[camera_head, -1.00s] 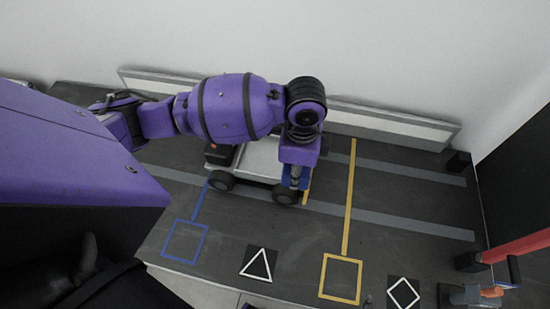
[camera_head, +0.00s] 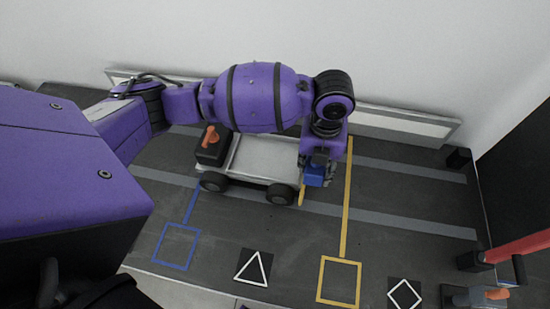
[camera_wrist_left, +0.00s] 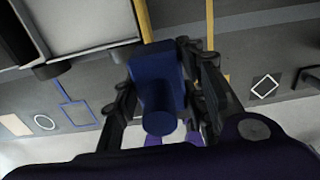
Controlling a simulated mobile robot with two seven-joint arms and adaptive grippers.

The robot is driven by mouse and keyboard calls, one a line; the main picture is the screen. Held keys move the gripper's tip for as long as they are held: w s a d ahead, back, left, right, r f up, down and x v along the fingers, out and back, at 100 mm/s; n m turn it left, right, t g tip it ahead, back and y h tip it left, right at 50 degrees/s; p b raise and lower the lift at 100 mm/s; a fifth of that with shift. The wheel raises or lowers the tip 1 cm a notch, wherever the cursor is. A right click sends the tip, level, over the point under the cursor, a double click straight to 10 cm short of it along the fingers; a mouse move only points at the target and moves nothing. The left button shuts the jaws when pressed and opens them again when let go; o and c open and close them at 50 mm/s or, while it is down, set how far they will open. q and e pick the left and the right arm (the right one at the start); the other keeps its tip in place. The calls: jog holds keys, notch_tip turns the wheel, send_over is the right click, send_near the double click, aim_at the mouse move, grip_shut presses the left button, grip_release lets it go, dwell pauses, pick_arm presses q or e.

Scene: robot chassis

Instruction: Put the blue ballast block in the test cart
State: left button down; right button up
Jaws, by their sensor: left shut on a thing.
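The blue ballast block (camera_head: 314,176) is held in my left gripper (camera_head: 318,168), at the right end of the cart in the head view. In the left wrist view the block (camera_wrist_left: 158,82) sits between the two dark fingers of the gripper (camera_wrist_left: 160,95), with a round blue knob towards the camera. The test cart (camera_head: 265,158) is a low cart with a grey bed, black wheels and a dark box with an orange lever at its left end. Its bed looks empty where visible; my arm hides part of it. The cart (camera_wrist_left: 90,25) also shows at upper left in the wrist view.
A blue square outline (camera_head: 177,246) and a yellow square outline (camera_head: 339,280) mark the dark floor, with lines running back from them. A low rail (camera_head: 405,125) runs along the back wall. A red bar (camera_head: 515,247) stands at the right.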

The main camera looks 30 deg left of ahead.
pick_arm(q)
jog(key=w+a+f, duration=0.1)
jog(key=a+f, duration=0.1)
jog(key=a, duration=0.2)
jog(key=w+a+f, duration=0.1)
jog(key=a+f, duration=0.2)
jog(key=w+a+f, duration=0.2)
jog(key=a+f, duration=0.1)
jog(key=a, duration=0.1)
jog(key=shift+a, duration=0.35)
jog(key=shift+w+a+f, duration=0.15)
jog(key=shift+a+f, duration=0.45)
jog(key=shift+f, duration=0.15)
jog(key=shift+w+a+f, duration=0.1)
jog(key=shift+a+f, duration=0.05)
jog(key=shift+f, duration=1.5)
jog(key=shift+f, duration=0.15)
jog(key=c, duration=1.1)
grip_release()
